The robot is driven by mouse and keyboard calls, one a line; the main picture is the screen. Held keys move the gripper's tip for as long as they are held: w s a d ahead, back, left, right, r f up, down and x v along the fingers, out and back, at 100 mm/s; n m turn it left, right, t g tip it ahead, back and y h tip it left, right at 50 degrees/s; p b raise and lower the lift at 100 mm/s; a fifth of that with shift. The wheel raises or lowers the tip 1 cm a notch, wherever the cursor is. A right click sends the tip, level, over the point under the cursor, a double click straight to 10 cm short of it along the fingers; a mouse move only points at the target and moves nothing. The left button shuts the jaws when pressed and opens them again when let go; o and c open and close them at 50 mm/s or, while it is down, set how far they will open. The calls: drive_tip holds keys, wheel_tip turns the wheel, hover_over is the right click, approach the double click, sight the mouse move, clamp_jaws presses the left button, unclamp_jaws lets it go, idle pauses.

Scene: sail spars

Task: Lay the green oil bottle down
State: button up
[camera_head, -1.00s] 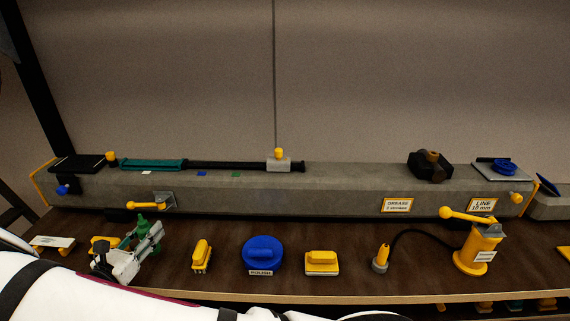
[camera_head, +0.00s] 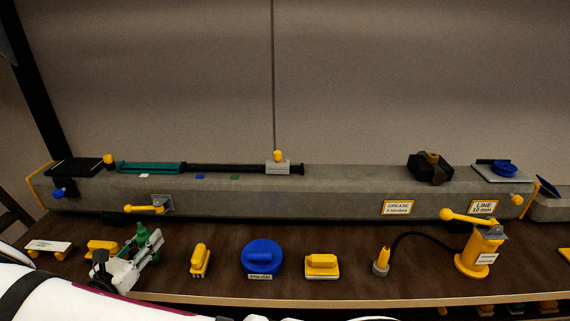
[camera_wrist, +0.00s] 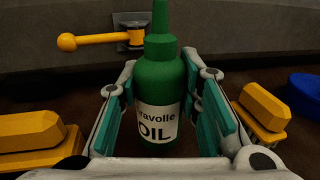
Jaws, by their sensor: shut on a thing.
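The green oil bottle (camera_wrist: 158,78) stands upright in the wrist view, its white label reading "OIL" facing me. My gripper (camera_wrist: 165,115) is shut on it, with one teal-padded finger on each side of its body. In the head view the bottle (camera_head: 142,234) shows at the left of the brown bench (camera_head: 335,232), partly hidden behind my gripper (camera_head: 137,260). I cannot tell whether its base touches the bench.
A blue polish pad (camera_head: 262,253) and a yellow block (camera_head: 321,264) lie to the right. Behind, a yellow crank (camera_head: 145,209) sticks out from the long grey beam (camera_head: 300,196).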

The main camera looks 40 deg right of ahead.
drive_tip(key=shift+f+b, duration=0.3)
drive_tip(key=shift+f, duration=0.3)
drive_tip(key=shift+f, duration=0.35)
drive_tip(key=shift+f+b, duration=0.25)
drive_tip(key=shift+b, duration=0.05)
drive_tip(key=o, duration=1.3)
drive_tip(key=v, duration=1.2)
